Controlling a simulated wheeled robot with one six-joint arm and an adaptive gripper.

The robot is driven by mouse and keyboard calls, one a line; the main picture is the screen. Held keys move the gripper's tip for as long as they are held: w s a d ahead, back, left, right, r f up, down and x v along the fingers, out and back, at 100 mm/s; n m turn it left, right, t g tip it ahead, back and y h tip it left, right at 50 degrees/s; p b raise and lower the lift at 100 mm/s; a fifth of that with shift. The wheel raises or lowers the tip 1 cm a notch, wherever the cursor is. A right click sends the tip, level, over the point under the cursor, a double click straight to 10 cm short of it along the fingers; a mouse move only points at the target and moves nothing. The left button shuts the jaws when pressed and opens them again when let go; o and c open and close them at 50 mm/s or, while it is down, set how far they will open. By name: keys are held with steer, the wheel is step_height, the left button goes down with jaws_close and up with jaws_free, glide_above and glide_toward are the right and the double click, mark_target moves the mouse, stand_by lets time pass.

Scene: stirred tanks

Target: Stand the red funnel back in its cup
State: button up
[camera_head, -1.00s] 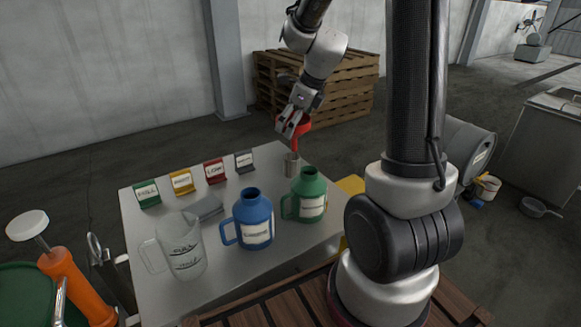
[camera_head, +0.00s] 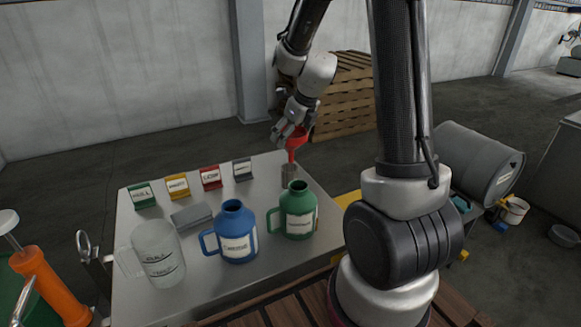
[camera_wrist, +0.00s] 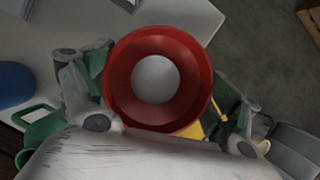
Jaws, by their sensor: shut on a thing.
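The red funnel (camera_head: 296,143) is held upright, wide mouth up and spout down, over the far right corner of the table. My gripper (camera_head: 284,133) is shut on the funnel near its rim. In the wrist view I look into the red funnel (camera_wrist: 122,80), with a finger of my gripper (camera_wrist: 160,108) on each side and a pale round patch at its middle. The small grey metal cup (camera_head: 289,174) stands on the table right below the spout. The spout tip is at the cup's mouth; I cannot tell whether it is inside. The wrist view hides the cup.
A green jug (camera_head: 297,212) and a blue jug (camera_head: 233,235) stand in front of the cup. A clear pitcher (camera_head: 158,252) is at the front left. Several coloured label stands, including a red one (camera_head: 211,178), line the back. A grey block (camera_head: 191,215) lies mid-table.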

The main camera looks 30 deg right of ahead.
mark_target(291, 161)
step_height(291, 161, down, 7)
steer(key=shift+r, duration=0.1)
stand_by(0.4)
steer(key=shift+f, duration=0.6)
steer(key=o, duration=0.8)
steer(key=shift+c, duration=0.2)
